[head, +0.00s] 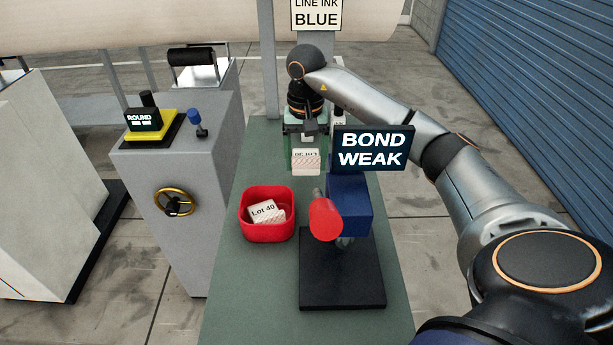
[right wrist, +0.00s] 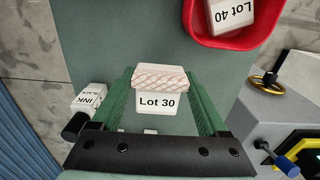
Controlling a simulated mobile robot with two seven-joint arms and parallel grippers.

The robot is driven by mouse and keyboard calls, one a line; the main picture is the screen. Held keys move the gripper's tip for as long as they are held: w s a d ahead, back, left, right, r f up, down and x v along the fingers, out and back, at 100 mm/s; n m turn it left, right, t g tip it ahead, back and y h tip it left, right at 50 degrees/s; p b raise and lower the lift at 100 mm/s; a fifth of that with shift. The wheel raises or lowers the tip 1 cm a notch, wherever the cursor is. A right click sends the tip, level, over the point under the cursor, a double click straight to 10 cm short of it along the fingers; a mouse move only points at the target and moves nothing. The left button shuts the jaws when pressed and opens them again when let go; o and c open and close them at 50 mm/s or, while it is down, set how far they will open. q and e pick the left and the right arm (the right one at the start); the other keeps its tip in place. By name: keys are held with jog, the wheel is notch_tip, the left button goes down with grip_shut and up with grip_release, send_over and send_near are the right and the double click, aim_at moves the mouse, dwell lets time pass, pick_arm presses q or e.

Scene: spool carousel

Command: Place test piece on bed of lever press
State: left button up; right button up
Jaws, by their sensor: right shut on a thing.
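The test piece, a white block labelled "Lot 30" with a hatched pinkish face (head: 306,161), is at my right gripper (head: 306,142), beyond the press. In the right wrist view the block (right wrist: 158,96) sits between the green fingers of the gripper (right wrist: 160,82), which is shut on it. Whether it touches the table cannot be told. The lever press has a blue body (head: 350,208), a red handle end (head: 325,220) and a black base (head: 342,285). The "BOND WEAK" sign (head: 370,149) stands above it. Its bed is partly hidden by the handle. My left gripper is out of view.
A red bin (head: 267,234) holding a "Lot 40" block (head: 266,212) stands left of the press on the green table (head: 235,300). An ink container (right wrist: 90,97) stands near the gripper. A grey machine with a yellow wheel (head: 174,202) is left of the table.

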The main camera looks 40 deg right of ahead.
aim_at(306, 173)
jog(key=shift+f, duration=2.75)
jog(key=shift+f, duration=0.2)
jog(key=o, duration=1.3)
jog(key=shift+r, duration=0.15)
